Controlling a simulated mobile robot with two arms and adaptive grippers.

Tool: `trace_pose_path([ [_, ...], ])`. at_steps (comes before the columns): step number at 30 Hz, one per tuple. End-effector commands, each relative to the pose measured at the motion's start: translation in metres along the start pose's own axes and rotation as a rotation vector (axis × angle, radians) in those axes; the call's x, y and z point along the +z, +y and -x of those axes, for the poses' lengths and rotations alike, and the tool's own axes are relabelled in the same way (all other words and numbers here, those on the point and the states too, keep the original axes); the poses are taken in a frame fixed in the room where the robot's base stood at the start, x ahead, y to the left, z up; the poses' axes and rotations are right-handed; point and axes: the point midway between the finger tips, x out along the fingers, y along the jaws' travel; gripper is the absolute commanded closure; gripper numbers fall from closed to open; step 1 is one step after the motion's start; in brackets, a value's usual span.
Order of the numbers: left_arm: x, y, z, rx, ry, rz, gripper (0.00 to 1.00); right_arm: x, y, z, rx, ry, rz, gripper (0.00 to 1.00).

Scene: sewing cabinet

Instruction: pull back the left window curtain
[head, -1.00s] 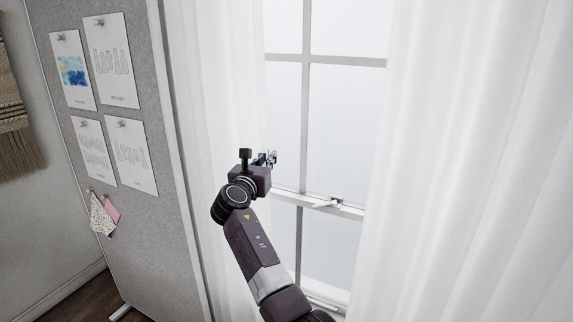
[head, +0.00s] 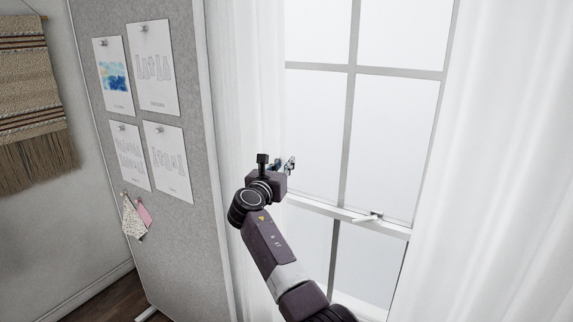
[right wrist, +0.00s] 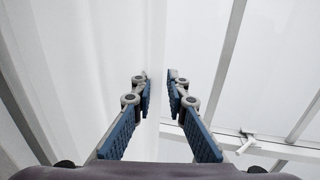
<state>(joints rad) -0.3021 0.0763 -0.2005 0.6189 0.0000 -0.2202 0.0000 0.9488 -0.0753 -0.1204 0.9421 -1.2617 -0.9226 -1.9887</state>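The left window curtain (head: 258,80) hangs as a white sheer panel between the pinboard and the window glass. My right gripper (head: 284,163) is at the curtain's inner edge, about level with the window's middle rail. In the right wrist view, its two blue-padded fingers (right wrist: 158,78) stand apart with a gap between the tips. The curtain (right wrist: 95,60) fills the left side there, and its edge runs down between the fingers. Whether the fingers touch the cloth, I cannot tell. My left gripper is not in view.
The window (head: 388,130) shows bare to the right of the gripper, with a latch (head: 368,217) on its rail. The right curtain (head: 500,150) hangs beyond it. A grey pinboard (head: 185,235) stands close on the left, and a woven hanging (head: 30,90) is on the wall.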

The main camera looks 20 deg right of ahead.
Motion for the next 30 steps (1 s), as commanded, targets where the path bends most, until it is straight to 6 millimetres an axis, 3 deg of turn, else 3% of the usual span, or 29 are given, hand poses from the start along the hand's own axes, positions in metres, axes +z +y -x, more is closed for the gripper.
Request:
trace_pose_path([
  [3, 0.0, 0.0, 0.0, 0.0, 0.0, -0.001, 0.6, 0.0, 0.0, 0.0, 0.0, 0.0, 0.0, 0.74],
  [11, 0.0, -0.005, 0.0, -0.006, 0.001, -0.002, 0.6, -0.001, 0.0, 0.001, -0.002, 0.001, 0.001, 0.74],
  [16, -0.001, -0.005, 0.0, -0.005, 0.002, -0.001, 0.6, -0.002, 0.0, 0.011, -0.001, 0.001, 0.0, 0.74],
  [30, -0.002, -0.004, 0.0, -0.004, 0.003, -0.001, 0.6, -0.002, 0.002, 0.095, 0.001, 0.002, 0.0, 0.74],
])
